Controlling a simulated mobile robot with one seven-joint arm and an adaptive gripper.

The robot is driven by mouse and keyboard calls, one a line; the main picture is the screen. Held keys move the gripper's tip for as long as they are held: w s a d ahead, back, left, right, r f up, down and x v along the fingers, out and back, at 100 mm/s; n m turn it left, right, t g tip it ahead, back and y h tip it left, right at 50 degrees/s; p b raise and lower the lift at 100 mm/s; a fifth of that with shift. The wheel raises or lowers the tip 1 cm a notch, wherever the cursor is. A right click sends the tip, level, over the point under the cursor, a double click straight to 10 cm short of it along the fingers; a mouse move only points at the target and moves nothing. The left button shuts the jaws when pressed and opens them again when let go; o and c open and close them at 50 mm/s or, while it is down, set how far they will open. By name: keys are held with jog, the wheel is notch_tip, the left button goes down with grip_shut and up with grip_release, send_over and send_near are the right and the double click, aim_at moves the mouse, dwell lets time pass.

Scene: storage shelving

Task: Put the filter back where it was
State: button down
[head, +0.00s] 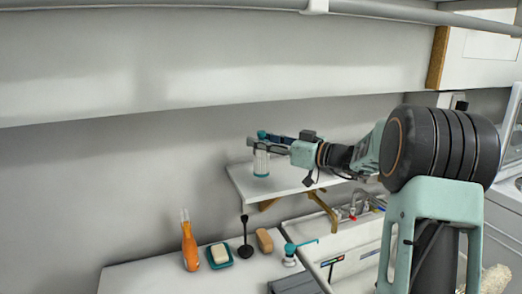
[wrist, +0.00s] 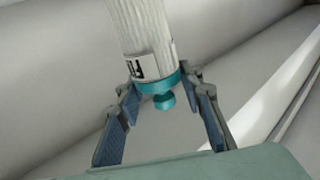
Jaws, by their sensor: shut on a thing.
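The filter (head: 261,163) is a white cylinder with teal ends, held upright in the head view at the left part of the white wall shelf (head: 240,185). My gripper (head: 264,144) is shut on it near its top. I cannot tell whether its lower end touches the shelf. In the wrist view the filter (wrist: 146,35) shows a ribbed white body, a dark-printed label and a teal cap with a knob between the fingers of my gripper (wrist: 160,78). Its far end is out of that view.
Below on the counter stand an orange bottle (head: 190,246), a soap dish (head: 219,256), a dark plunger-like tool (head: 245,240), a brown block (head: 265,240) and a small teal-and-white item (head: 290,255). A sink (head: 350,232) lies to the right. The rest of the shelf looks clear.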

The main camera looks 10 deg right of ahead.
aim_at(261, 151)
jog(key=f, duration=0.2)
jog(key=shift+w+a+f, duration=0.1)
jog(key=shift+w+f, duration=0.1)
jog(key=shift+f, duration=0.5)
jog(key=shift+f, duration=0.15)
jog(key=c, duration=1.3)
grip_release()
jog(key=shift+r, duration=0.3)
jog(key=b+v, duration=0.2)
jog(key=v, duration=1)
jog(key=shift+s+f, duration=0.1)
jog(key=shift+f, duration=0.05)
